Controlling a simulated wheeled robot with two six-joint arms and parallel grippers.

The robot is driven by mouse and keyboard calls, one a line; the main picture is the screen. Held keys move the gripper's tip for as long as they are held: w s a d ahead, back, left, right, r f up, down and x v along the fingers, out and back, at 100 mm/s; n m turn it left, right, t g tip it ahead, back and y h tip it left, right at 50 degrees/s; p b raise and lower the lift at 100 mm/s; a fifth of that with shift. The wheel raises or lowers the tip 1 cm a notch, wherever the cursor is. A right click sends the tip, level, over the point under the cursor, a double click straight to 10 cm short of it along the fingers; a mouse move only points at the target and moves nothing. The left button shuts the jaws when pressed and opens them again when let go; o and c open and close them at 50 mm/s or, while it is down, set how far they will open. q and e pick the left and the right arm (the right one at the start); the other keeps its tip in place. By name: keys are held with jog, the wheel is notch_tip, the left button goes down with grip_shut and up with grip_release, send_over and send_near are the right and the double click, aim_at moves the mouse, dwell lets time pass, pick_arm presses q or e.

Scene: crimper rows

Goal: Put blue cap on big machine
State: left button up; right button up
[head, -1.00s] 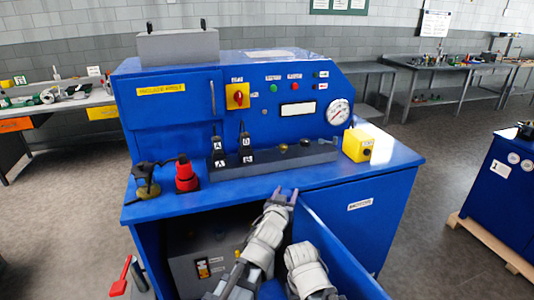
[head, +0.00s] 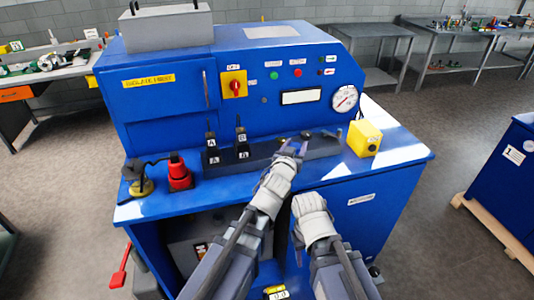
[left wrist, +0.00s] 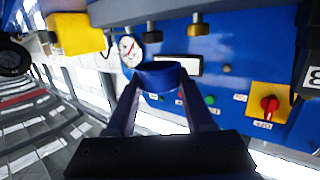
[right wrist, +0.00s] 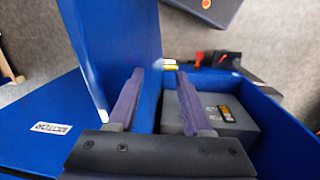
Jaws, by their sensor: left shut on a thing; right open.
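The big machine (head: 150,105) is the blue console in the head view, with gauge, switches and a dark rail (head: 262,155) along its worktop. My left gripper (head: 295,142) is raised in front of this rail. In the left wrist view it is shut on the blue cap (left wrist: 160,76), which sits between its fingertips. A dark knob (left wrist: 151,32) and a brass knob (left wrist: 198,26) on the rail show beyond the cap, which looks apart from them. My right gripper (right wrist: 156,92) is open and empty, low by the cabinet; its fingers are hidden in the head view.
A yellow box (head: 365,138) stands right of the rail. Two black levers (head: 241,140) stand on its left part. A red-topped item (head: 179,172) sits at the worktop's left. In the right wrist view an open blue door (right wrist: 112,45) stands beside the cabinet.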

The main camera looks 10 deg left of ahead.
pick_arm(q)
jog(key=shift+s+f, duration=0.1)
jog(key=shift+s, duration=0.05)
jog(key=shift+f+b, duration=0.4)
jog(key=shift+b, duration=0.25)
notch_tip(320, 180, down, 9)
jog(key=b, duration=0.8)
jog(key=shift+r+b, duration=0.1)
jog(key=shift+b, duration=0.25)
jog(key=shift+f, duration=0.25)
jog(key=o, duration=1.3)
jog(key=shift+r, duration=0.15)
